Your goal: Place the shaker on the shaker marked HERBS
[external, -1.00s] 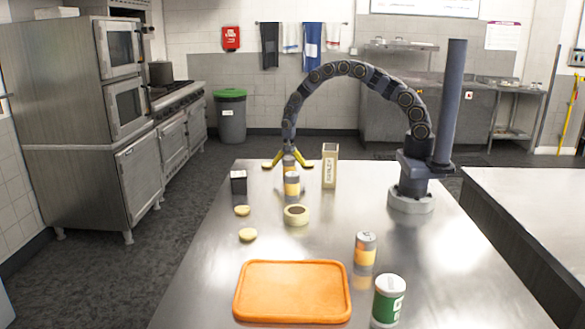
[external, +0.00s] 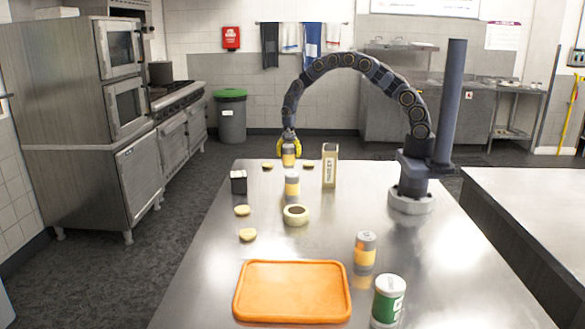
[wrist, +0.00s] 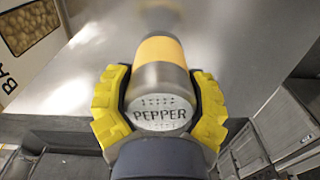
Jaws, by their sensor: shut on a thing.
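My gripper (external: 289,144) is shut on a grey shaker with a yellow-orange band (external: 289,158), at the far end of the steel table. In the wrist view the yellow fingers (wrist: 158,108) clasp both sides of this shaker (wrist: 160,75), and its pale lid reads PEPPER. A similar banded shaker (external: 292,187) stands upright nearer the camera, behind a round tan ring-like container. A third banded shaker (external: 364,251) stands at the right of the near half. The word HERBS is not readable on either. I cannot tell whether the held shaker touches the table.
A tan box (external: 330,166) stands close right of the gripper, a small black box (external: 238,183) to the left. The tan container (external: 296,215), several pale round pieces (external: 242,211), an orange tray (external: 292,291) and a green-white canister (external: 388,300) share the table. The middle right is clear.

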